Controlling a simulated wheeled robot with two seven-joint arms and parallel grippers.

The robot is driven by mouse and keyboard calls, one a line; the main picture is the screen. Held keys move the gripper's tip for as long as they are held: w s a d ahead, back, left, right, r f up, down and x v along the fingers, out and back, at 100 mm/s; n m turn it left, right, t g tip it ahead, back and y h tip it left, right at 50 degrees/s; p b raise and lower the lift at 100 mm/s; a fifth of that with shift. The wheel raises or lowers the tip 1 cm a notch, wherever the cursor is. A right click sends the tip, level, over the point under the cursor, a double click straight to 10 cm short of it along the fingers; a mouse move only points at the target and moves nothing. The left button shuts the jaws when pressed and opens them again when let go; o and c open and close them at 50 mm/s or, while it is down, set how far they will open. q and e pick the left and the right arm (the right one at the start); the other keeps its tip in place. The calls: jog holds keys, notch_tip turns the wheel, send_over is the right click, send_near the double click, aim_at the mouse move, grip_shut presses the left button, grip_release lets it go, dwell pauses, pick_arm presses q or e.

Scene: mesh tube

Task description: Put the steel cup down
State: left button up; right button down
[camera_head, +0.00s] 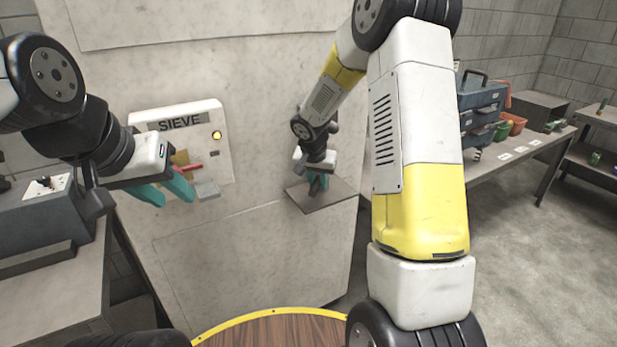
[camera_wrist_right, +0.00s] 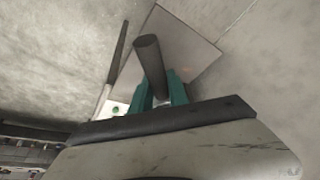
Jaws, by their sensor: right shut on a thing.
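My right gripper (camera_head: 318,186) points down over a small grey shelf (camera_head: 337,193) on the front of the pale cabinet. The right wrist view shows its teal fingers (camera_wrist_right: 160,92) shut on a dark grey cylinder (camera_wrist_right: 148,55), which I take for the steel cup. The shelf lies behind it in that view (camera_wrist_right: 190,42). I cannot tell whether the cylinder touches the shelf. In the head view the held thing is too small and hidden to make out. My left gripper (camera_head: 172,196) is open and empty in front of the panel marked SIEVE.
The SIEVE panel (camera_head: 185,125) carries a lit yellow button (camera_head: 217,135) and a red part (camera_head: 189,168). A round wooden top with a yellow rim (camera_head: 270,318) is at the bottom. A grey box (camera_head: 45,215) is at the left.

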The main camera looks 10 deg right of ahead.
jog(key=shift+f, duration=0.55)
jog(key=c, duration=1.3)
grip_release()
jog(key=shift+f, duration=0.1)
jog(key=v, duration=1.2)
jog(key=s+r+n+y, duration=0.1)
jog(key=s+r, duration=0.3)
jog(key=s, duration=0.5)
jog(key=s+r+n+t+y, duration=0.1)
jog(key=s+r+n, duration=0.1)
jog(key=s, duration=0.7)
jog(key=s+r+n+t+y, duration=0.1)
jog(key=s+r+n+y, duration=0.1)
jog(key=s+r, duration=0.3)
jog(key=shift+s+r+n, duration=0.15)
jog(key=shift+s, duration=0.95)
jog(key=shift+s+r+n, duration=0.15)
jog(key=shift+s, duration=0.9)
